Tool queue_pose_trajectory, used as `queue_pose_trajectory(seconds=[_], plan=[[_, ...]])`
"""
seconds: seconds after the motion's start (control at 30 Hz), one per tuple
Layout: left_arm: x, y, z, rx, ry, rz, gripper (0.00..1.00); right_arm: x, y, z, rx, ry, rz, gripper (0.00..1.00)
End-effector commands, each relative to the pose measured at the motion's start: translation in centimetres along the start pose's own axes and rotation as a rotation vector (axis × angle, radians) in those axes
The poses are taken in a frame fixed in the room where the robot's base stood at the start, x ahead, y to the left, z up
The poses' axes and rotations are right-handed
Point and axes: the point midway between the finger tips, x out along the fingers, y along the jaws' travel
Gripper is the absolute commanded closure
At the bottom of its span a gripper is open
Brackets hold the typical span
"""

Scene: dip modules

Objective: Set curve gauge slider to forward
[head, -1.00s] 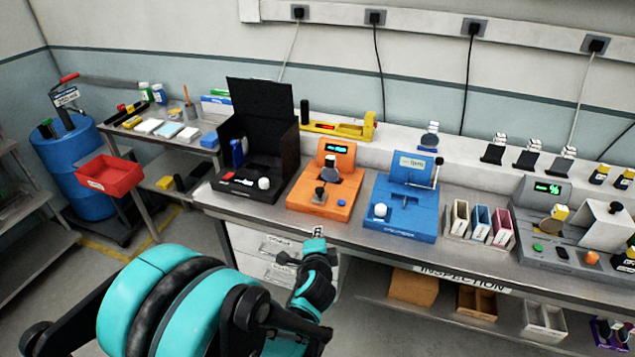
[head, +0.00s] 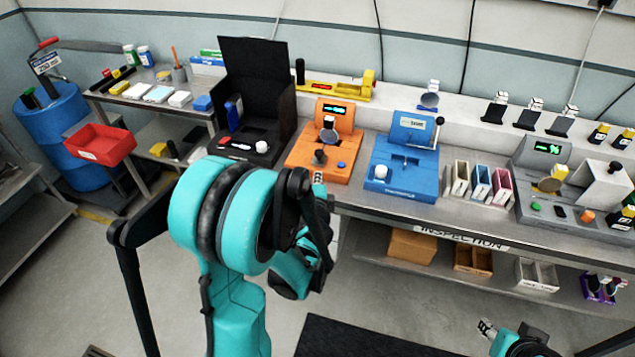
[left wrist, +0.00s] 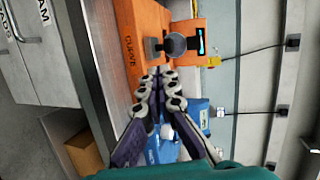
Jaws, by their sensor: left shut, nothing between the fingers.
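The orange curve gauge (head: 320,135) stands on the workbench in the head view, with a small lit display on its upright back. A dark knob (head: 320,157) stands on its base, with a grey round piece behind it. The left wrist view shows the gauge (left wrist: 152,20) sideways, with "CURVE" lettering and the knob (left wrist: 152,48). My left gripper (head: 318,178) is at the gauge's front edge, partly hidden by my arm. In the left wrist view its fingers (left wrist: 155,78) are shut and empty, apart from the knob. My right gripper (head: 487,328) is low at the right; its fingers are too small to read.
A black open-lidded box (head: 250,100) stands left of the gauge, and a blue device (head: 403,170) stands right of it. Small bins (head: 480,180) and a grey device (head: 535,200) are farther right. A yellow tool (head: 345,90) lies behind the gauge.

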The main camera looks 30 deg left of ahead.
Motion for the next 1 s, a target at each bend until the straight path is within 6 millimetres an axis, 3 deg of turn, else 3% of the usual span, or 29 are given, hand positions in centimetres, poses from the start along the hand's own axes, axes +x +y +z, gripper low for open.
queue_pose_trajectory(seconds=[0.2,0.4,0.6,1.0], plan=[[4.9,0.2,0.0,-0.001,-0.001,0.000,1.00,1.1,0.0,0.8,0.000,0.000,0.000,0.60],[8.0,-0.6,0.1,-0.001,-0.001,0.000,1.00,1.6,0.0,1.1,0.000,0.000,0.000,0.60],[9.3,-1.1,0.0,0.000,0.000,0.000,1.00,1.8,0.0,1.3,0.000,0.000,0.000,0.60],[9.7,-1.3,-0.1,0.000,0.000,0.000,1.00,1.8,0.0,1.3,0.000,0.000,0.000,0.60]])
